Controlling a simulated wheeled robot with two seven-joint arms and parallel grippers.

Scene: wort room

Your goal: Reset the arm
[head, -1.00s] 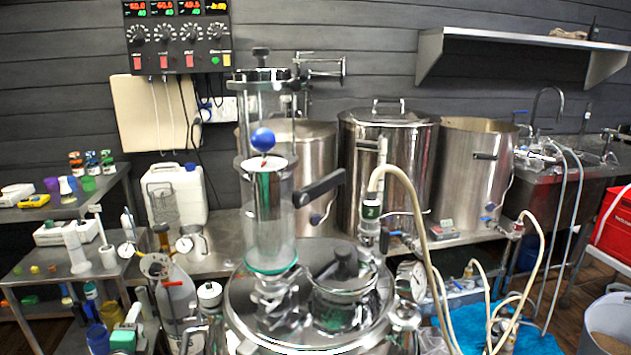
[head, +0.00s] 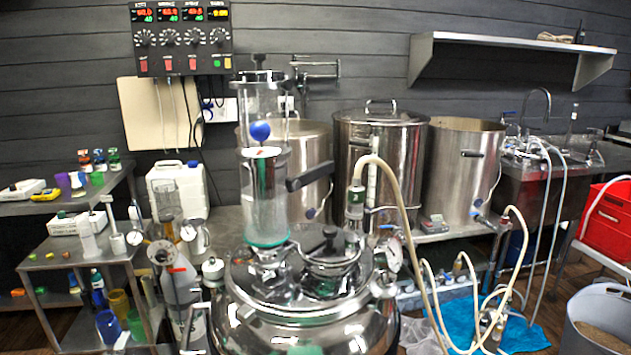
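No arm and no gripper of mine shows clearly in the head view. A large shiny steel vessel (head: 305,330) with a clamped lid fills the lower middle. A clear glass column (head: 264,195) with a blue ball inside stands on its lid. A round gauge (head: 393,252) sits at the vessel's right side. A beige hose (head: 400,200) arches up beside it and down to the floor at the right.
Steel pots (head: 378,160) stand on a bench behind. A stepped rack (head: 90,255) with bottles and cups is at the left. A sink (head: 560,185), a red crate (head: 606,225) and a grey bin (head: 597,325) are at the right.

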